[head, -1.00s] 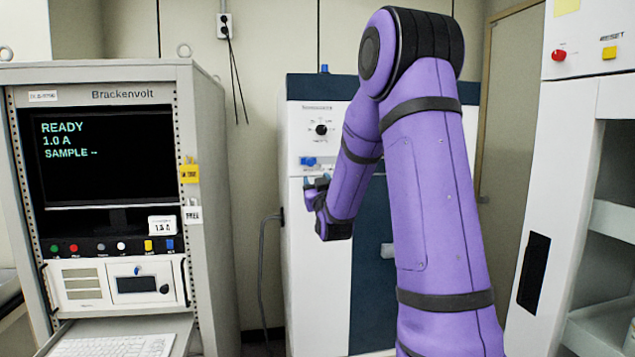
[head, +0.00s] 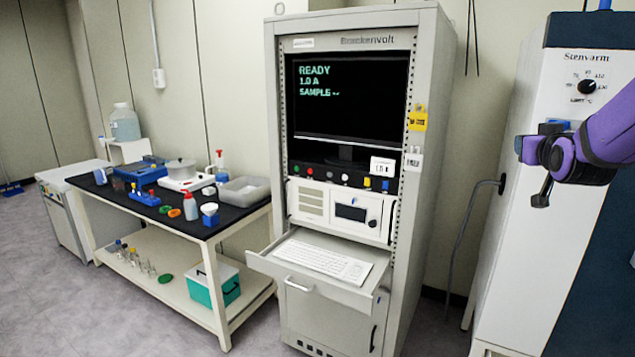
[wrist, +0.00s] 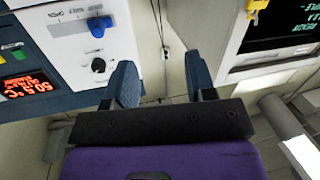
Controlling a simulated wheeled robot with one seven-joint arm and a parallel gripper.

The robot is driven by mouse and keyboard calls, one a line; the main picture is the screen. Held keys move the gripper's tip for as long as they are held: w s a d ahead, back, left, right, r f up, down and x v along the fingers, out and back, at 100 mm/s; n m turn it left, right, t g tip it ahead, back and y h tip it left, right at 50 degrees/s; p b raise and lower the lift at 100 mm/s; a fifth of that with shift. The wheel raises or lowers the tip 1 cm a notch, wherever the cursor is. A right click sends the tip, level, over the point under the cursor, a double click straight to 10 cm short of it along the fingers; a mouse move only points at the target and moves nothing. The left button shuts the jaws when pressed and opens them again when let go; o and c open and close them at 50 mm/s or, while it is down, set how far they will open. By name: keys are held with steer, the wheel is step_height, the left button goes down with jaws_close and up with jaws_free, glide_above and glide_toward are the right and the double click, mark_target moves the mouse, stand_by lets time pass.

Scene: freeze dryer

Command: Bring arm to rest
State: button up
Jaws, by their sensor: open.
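My purple arm reaches in from the right edge of the head view. My gripper (head: 535,170) is in front of the white and dark-blue cabinet (head: 560,85) with a black dial, and nothing shows in it. In the wrist view the two blue fingers of my gripper (wrist: 160,85) stand well apart with only wall between them. The cabinet's panel (wrist: 95,45), with a blue knob, a black knob and a red lit display, is at the upper left there. I cannot tell the exact gap between gripper and cabinet.
A grey rack (head: 430,190) with a screen reading READY stands mid-view, its keyboard drawer (head: 265,262) pulled out. A black-topped bench (head: 110,195) with bottles and trays is at left. The floor (head: 60,290) at lower left is clear.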

steer(key=s+a+f+g+y, duration=0.1)
steer(key=s+a, duration=0.4)
steer(key=s, duration=0.5)
steer(key=s+a+f+n+g+y, duration=0.1)
steer(key=s+a+f+g+y, duration=0.1)
steer(key=s+a+g, duration=0.4)
steer(key=s+a+f+n+g+y, duration=0.1)
steer(key=s+a, duration=0.5)
steer(key=s, duration=0.8)
steer(key=f+g+y, duration=0.1)
steer(key=g, duration=0.1)
steer(key=shift+s+a+g+y, duration=0.25)
steer(key=shift+s+g+y, duration=0.05)
steer(key=shift+g, duration=0.1)
